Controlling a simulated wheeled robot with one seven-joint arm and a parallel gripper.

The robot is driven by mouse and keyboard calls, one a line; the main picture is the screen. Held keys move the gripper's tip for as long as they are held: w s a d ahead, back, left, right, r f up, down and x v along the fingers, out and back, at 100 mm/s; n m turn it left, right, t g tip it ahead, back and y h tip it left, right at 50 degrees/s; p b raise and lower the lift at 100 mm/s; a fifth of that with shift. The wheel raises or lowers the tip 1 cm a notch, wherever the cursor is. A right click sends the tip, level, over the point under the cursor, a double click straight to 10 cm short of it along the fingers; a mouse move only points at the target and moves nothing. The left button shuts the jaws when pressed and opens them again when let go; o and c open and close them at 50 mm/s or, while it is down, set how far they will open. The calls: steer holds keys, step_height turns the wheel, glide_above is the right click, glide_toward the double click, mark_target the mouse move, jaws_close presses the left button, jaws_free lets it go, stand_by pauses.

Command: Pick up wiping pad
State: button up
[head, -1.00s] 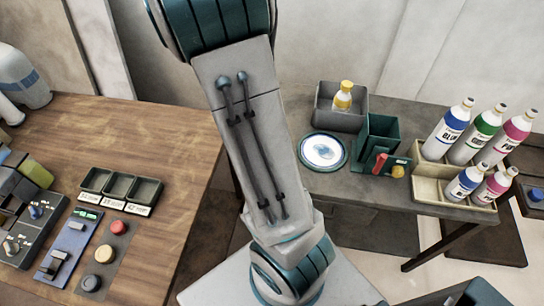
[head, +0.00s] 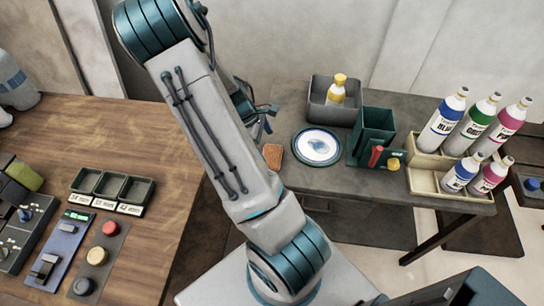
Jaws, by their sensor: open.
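A small orange-brown pad (head: 273,156), which looks like the wiping pad, lies on the grey table at its left end, just left of the round plate. My arm crosses the middle of the view and stands close to the pad's left side. My gripper (head: 266,121) shows partly behind the arm, above and beyond the pad in the picture. It is open and apart from the pad. Much of the gripper is hidden by the arm.
On the grey table (head: 345,181) are a white-and-blue plate (head: 317,147), a grey bin (head: 318,112) holding a yellow-capped bottle (head: 336,90), a green box (head: 376,128) and several bottles in a cream rack (head: 424,181). A wooden table (head: 150,150) with control panels stands left.

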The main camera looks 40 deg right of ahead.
mark_target(271, 155)
steer(key=shift+x, duration=2.55)
steer(key=shift+a, duration=0.1)
steer(key=c, duration=0.8)
steer(key=shift+r, duration=0.75)
step_height(271, 155, up, 3)
steer(key=shift+f, duration=0.25)
steer(key=s+d+r, duration=0.5)
steer(key=s+r, duration=0.2)
steer(key=s, duration=0.3)
steer(key=shift+d+b, duration=0.4)
steer(key=shift+s, duration=0.1)
